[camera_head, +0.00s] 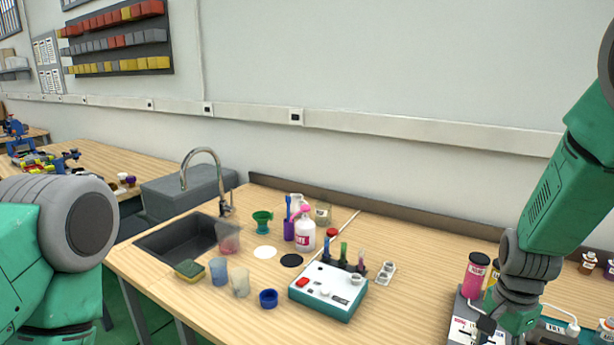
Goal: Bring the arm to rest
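My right arm comes in from the right and reaches down to the table at the lower right. Its wrist is beside a pink bottle with a dark cap (475,275). My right gripper (487,325) shows only in part at the bottom edge, over a pale machine (463,318). I cannot tell whether its fingers are open or shut, or whether they hold anything. My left arm shows as a green and grey link at the left edge. My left gripper is out of view.
Small bottles (588,262) stand at far right.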

